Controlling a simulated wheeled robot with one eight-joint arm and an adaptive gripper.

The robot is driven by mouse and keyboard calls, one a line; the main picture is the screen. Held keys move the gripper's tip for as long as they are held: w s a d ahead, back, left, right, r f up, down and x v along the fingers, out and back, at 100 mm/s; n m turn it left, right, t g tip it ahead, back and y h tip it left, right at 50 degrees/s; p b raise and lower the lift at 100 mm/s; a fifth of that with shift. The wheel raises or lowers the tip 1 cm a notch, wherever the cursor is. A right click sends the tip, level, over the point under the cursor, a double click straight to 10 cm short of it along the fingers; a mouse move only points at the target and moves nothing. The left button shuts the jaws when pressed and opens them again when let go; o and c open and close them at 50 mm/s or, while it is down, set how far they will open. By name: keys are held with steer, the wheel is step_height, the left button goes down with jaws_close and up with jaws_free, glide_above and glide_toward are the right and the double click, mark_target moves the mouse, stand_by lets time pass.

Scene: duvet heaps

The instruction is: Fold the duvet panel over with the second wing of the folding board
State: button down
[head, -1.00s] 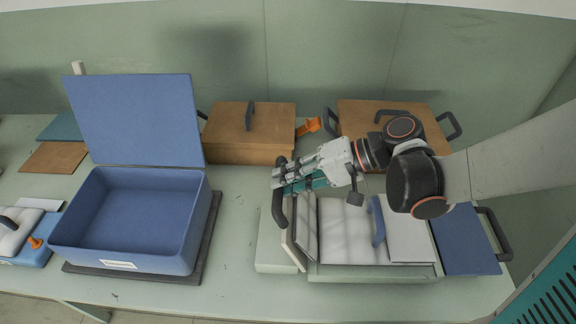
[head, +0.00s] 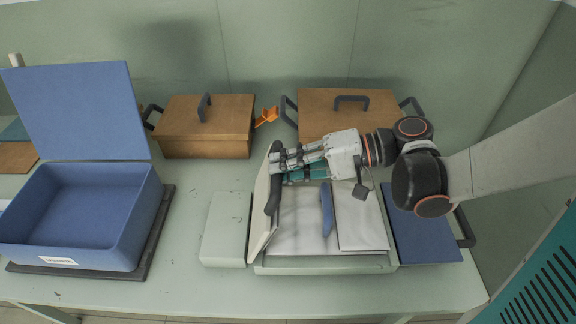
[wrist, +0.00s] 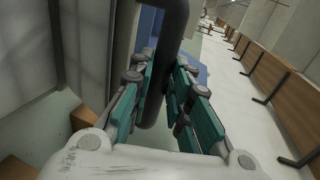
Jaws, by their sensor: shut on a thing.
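The folding board (head: 330,264) lies on the table below my arm. Its pale left wing (head: 262,212) stands steeply up along the board's left side, with a dark bar handle (head: 272,198). My gripper (head: 277,160) is shut on this handle near its upper end; in the wrist view the teal fingers (wrist: 163,80) close on both sides of the dark bar (wrist: 170,35). The white duvet panel (head: 298,225) lies on the board, with a folded layer (head: 358,220) on its right. The blue right wing (head: 428,230) lies flat. My gripper hides the board's back left.
A blue open box (head: 75,215) with a raised lid stands at left on a dark mat. Brown lidded boxes (head: 208,120) (head: 345,108) stand behind. A pale green block (head: 227,230) sits left of the board. Bare table shows between it and the blue box.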

steer(key=shift+s+f, duration=0.15)
steer(key=shift+f, duration=0.2)
steer(key=c, duration=1.6)
jaws_free()
steer(key=shift+o, duration=0.6)
steer(key=shift+w+a+f, duration=0.1)
steer(key=shift+w+a, duration=0.1)
steer(key=shift+a, duration=0.05)
steer(key=shift+d, duration=0.15)
steer(key=v, duration=1.2)
